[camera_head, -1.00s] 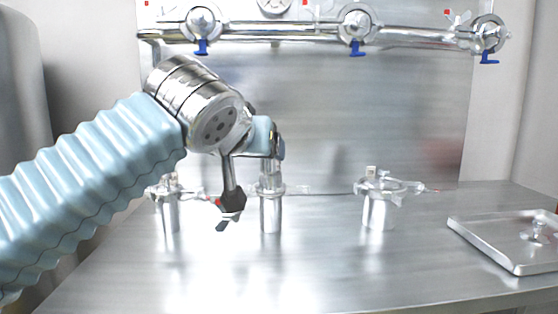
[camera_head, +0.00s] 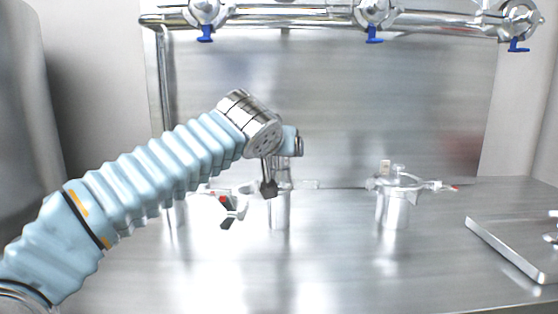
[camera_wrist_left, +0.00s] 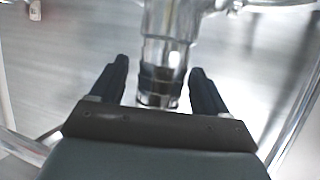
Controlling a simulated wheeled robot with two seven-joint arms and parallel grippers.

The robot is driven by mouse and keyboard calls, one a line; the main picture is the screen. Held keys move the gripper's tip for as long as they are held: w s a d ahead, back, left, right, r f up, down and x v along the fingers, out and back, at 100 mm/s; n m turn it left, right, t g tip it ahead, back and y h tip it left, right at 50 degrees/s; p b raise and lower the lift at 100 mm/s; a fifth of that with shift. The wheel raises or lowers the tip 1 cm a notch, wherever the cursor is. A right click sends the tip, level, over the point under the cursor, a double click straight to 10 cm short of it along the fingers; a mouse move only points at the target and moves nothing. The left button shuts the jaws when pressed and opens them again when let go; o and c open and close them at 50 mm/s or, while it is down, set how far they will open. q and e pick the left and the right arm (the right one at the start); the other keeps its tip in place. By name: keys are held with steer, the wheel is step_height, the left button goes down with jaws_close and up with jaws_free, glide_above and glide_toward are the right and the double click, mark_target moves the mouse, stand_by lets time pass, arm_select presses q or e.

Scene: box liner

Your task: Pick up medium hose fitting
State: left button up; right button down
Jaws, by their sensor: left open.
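Metal hose fittings stand upright in a row on the steel table. The middle fitting (camera_head: 280,211), apparently the medium one, has my left gripper (camera_head: 269,187) right at its upper part. In the left wrist view my left gripper (camera_wrist_left: 160,80) is open, with one dark finger on each side of the shiny cylinder of the fitting (camera_wrist_left: 163,52). A gap shows on both sides of it. The fitting's top is partly hidden by my arm in the head view. My right gripper is not in view.
Another fitting (camera_head: 393,207) with a clamp stands to the right. The left fitting (camera_head: 175,214) is mostly hidden behind my arm. A metal tray (camera_head: 510,250) lies at the right edge. A pipe with blue-handled valves (camera_head: 300,16) runs above the back panel. The front table is clear.

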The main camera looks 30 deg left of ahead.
arm_select(q)
steer(key=shift+x, duration=0.85)
steer(key=shift+r, duration=0.1)
steer(key=c, duration=1.4)
